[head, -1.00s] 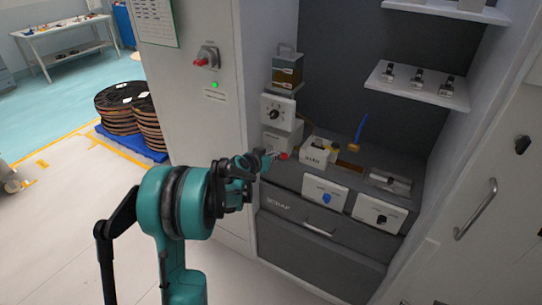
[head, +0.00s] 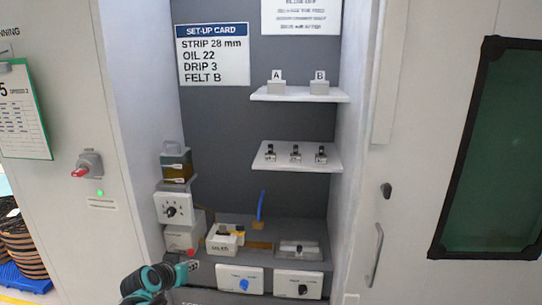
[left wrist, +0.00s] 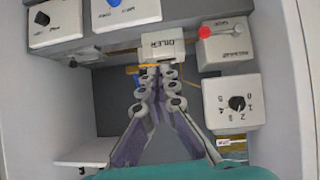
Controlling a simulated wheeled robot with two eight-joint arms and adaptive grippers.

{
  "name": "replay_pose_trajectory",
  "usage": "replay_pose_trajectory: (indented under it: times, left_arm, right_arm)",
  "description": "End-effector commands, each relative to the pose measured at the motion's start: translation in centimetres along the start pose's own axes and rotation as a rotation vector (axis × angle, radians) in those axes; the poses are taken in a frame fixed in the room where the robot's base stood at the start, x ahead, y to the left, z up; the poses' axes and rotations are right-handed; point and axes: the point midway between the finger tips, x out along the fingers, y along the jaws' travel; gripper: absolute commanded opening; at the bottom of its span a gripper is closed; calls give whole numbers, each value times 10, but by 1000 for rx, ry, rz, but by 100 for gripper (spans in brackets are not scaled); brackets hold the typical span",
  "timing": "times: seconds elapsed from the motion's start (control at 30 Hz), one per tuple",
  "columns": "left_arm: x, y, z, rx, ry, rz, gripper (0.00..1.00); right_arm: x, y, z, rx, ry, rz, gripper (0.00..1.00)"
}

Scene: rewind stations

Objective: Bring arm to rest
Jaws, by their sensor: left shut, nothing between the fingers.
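My left arm comes in at the bottom of the head view, teal with dark joints. Its gripper (head: 191,266) is in front of the lower left of the bench alcove, near the box with the red knob. In the left wrist view the two fingers of the gripper (left wrist: 157,72) come together at their tips with nothing between them. The tips appear just in front of the white OILER box (left wrist: 162,46); I cannot tell the gap. The OILER box also shows in the head view (head: 222,240). My right gripper is not in view.
A dial box (head: 174,210) stands under an oil container (head: 176,165). A blue-handled brush (head: 260,212), a blue-knob panel (head: 240,280) and a black-knob panel (head: 298,285) are nearby. Shelves (head: 297,158) jut out above. A set-up card (head: 212,55) hangs behind.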

Motion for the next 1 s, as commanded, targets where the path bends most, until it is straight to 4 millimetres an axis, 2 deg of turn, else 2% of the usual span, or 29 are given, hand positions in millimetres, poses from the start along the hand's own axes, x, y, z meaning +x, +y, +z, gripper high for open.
replay_pose_trajectory:
  times: [0.03, 0.2, 0.33, 0.5, 0.6, 0.7, 0.8, 1.0]
  left_arm:
    - [-20, 19, 8, 2, -30, 5, 0]
    - [-82, 66, 45, -6, -138, -3, 0]
    - [-127, 90, 84, -13, -215, -27, 0]
    - [-175, 106, 139, -20, -295, -76, 0]
    - [-193, 109, 164, -23, -325, -105, 0]
    - [-203, 109, 181, -27, -342, -125, 0]
    - [-208, 109, 189, -28, -351, -136, 0]
    - [-208, 109, 189, -28, -351, -137, 0]
  right_arm:
    - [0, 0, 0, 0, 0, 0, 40]
    - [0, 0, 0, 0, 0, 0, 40]
    - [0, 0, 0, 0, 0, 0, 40]
    - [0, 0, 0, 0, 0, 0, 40]
    - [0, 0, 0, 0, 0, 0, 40]
    - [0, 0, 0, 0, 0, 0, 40]
    - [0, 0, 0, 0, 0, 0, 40]
    - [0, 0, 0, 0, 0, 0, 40]
